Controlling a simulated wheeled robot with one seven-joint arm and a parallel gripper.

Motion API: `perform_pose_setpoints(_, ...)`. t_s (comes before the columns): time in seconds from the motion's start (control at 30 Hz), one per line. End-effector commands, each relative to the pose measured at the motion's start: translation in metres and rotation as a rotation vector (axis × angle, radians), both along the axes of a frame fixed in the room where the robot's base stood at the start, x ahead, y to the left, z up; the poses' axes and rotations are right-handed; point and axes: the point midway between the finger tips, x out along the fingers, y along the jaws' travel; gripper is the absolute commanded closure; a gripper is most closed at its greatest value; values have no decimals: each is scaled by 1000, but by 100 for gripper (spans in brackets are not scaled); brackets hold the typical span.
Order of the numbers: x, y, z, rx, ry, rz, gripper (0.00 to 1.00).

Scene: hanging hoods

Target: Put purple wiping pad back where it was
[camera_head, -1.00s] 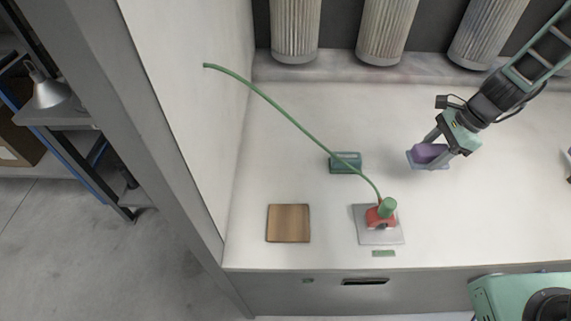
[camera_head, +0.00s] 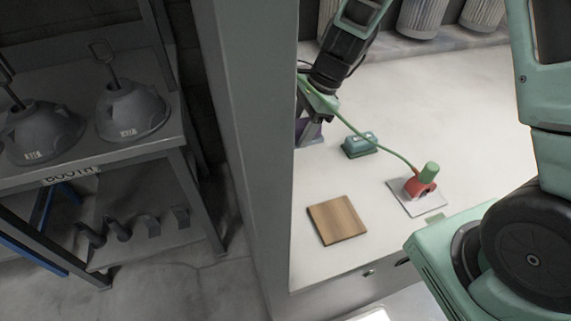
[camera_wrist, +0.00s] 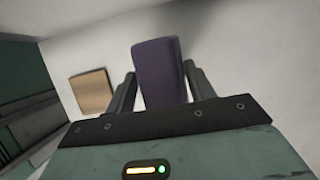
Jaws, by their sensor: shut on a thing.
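The purple wiping pad (camera_wrist: 160,72) is between the two fingers of my gripper (camera_wrist: 155,90) in the wrist view, its flat face toward the camera. In the head view my gripper (camera_head: 312,128) is at the left side of the white bench, beside the bench's left wall edge. Only a sliver of the purple pad (camera_head: 301,127) shows there, and the rest is hidden by the fingers and the wall edge. The wrist view shows the pad clear of the wooden square (camera_wrist: 92,93).
The wooden square (camera_head: 337,220) lies bare near the bench's front left. A teal block (camera_head: 359,146) sits behind it. A red tool with a green top (camera_head: 424,180) and long green hose (camera_head: 375,143) stands on a grey plate (camera_head: 437,203).

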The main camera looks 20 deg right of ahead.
Motion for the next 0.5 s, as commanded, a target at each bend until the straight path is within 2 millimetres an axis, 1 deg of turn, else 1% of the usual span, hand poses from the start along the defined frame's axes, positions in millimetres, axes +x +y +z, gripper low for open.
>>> perform_pose_setpoints(0.03,-1,0,-11,-1,5,-2,67)
perform_pose_setpoints(0.2,-1,-1,-42,0,6,-3,67)
perform_pose_setpoints(0.43,-1,0,-60,0,4,-1,67)
perform_pose_setpoints(0.5,-1,-1,-69,0,4,0,67)
